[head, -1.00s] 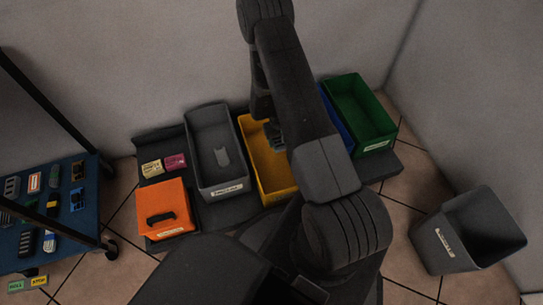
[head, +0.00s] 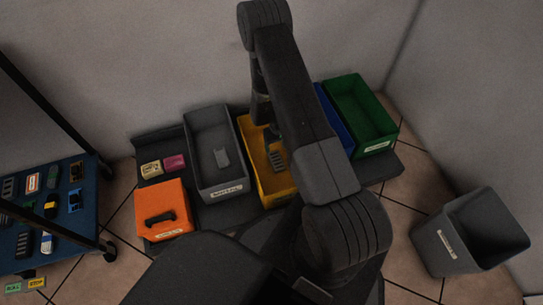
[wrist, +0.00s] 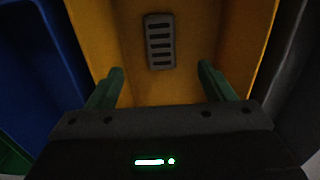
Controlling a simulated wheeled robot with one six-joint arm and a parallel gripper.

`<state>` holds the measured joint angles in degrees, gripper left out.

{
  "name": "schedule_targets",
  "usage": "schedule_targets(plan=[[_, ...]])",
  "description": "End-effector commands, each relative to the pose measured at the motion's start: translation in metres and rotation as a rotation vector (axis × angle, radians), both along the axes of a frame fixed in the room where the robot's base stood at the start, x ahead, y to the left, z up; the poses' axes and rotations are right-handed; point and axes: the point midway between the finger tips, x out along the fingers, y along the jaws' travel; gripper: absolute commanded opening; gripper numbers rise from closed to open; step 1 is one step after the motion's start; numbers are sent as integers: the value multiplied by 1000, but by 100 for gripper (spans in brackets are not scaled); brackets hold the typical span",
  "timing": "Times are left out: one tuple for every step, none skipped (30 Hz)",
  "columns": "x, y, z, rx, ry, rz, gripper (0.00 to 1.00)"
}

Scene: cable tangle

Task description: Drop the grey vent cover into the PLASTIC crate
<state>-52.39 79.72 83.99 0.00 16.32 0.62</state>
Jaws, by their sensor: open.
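The grey vent cover (head: 277,157), a slotted rectangle, is inside the yellow crate (head: 285,190). In the wrist view the vent cover (wrist: 159,41) shows against the yellow crate's inside (wrist: 200,85), ahead of and apart from my fingers. I cannot tell for sure whether it rests on the floor. My gripper (wrist: 159,85) is open and empty, with its two green fingers spread over the crate. In the head view my arm hides part of the gripper and crate. No label reading PLASTIC can be made out.
A grey crate (head: 232,187) holding a light piece stands left of the yellow one. A blue crate (head: 336,122) and a green crate (head: 382,148) stand right. An orange box (head: 164,232), a grey bin (head: 447,260) and a blue shelf of parts (head: 90,225) surround them.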

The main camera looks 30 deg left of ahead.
Motion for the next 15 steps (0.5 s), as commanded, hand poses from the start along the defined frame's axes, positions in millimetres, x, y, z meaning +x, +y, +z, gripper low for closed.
schedule_targets(plan=[[0,0,3,1,-1,0,76],[0,0,6,1,-1,0,76],[0,0,10,1,-1,0,76],[1,1,15,2,-1,0,76],[1,1,20,2,-2,0,76],[1,1,28,2,-2,0,76],[1,1,35,2,-2,0,76],[1,1,42,3,-2,0,76],[1,1,51,3,-2,0,76],[1,1,59,3,-2,0,76],[1,1,65,2,-2,0,76],[1,1,75,3,-2,0,76],[1,1,81,3,-2,0,76],[1,1,88,3,-2,0,76],[1,1,96,2,-2,0,76]])
